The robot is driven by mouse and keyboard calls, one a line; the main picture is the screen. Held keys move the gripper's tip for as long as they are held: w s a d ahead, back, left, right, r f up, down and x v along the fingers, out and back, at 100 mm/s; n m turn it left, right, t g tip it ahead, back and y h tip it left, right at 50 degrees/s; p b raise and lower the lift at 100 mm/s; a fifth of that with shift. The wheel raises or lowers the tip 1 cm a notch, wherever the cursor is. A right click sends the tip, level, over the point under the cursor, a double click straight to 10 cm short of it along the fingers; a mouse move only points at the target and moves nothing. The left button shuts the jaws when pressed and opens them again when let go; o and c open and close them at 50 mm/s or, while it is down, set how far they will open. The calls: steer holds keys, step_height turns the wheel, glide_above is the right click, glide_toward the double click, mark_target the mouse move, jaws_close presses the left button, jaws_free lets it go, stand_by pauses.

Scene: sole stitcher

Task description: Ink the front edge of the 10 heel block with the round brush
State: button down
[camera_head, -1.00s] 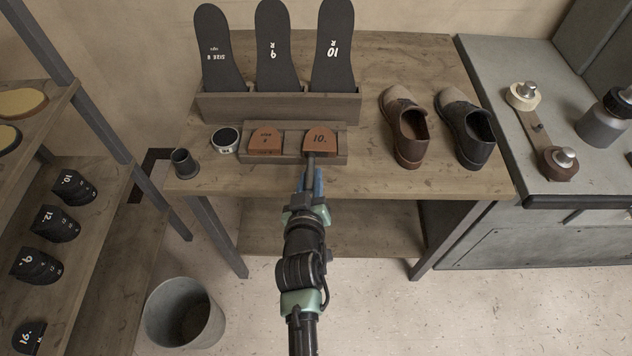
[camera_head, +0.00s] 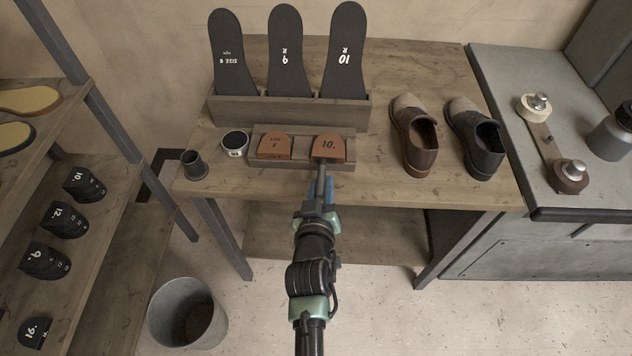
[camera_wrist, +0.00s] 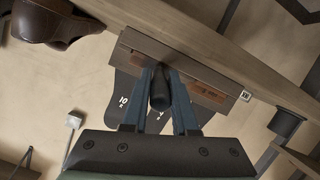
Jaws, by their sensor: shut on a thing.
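The 10 heel block (camera_head: 328,146) is reddish brown with a dark "10." on top. It sits in the right part of a low wooden tray (camera_head: 301,161) on the bench. My gripper (camera_head: 321,190) has blue fingers and is shut on the round brush (camera_head: 320,174), which has a dark handle. The brush end meets the block's front edge in the head view; I cannot tell touching from just apart. In the wrist view, the brush (camera_wrist: 160,90) sits between the fingers, seen end-on, and its tip is hidden. Ink on the front edge is not discernible.
A second heel block (camera_head: 275,145) sits left in the tray. A round white jar with dark contents (camera_head: 235,143) and a dark cup (camera_head: 194,165) stand further left. Insoles stand in a rack (camera_head: 290,109) behind. A brown shoe (camera_head: 416,140) and a black shoe (camera_head: 474,140) stand right.

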steer(key=shift+w+d+r+p, duration=0.1)
steer(key=shift+d+r+p, duration=0.05)
steer(key=shift+d+p, duration=1)
steer(key=shift+a, duration=0.1)
steer(key=shift+d+r+p, duration=0.1)
steer(key=shift+d+p, duration=0.45)
steer(key=shift+p, duration=1)
steer(key=shift+d+p, duration=0.3)
steer(key=shift+p, duration=0.1)
steer(key=shift+f, duration=0.2)
steer(key=shift+d+f+b, duration=0.15)
steer(key=shift+d+b, duration=0.1)
steer(key=shift+b, duration=0.6)
steer(key=shift+d, duration=0.1)
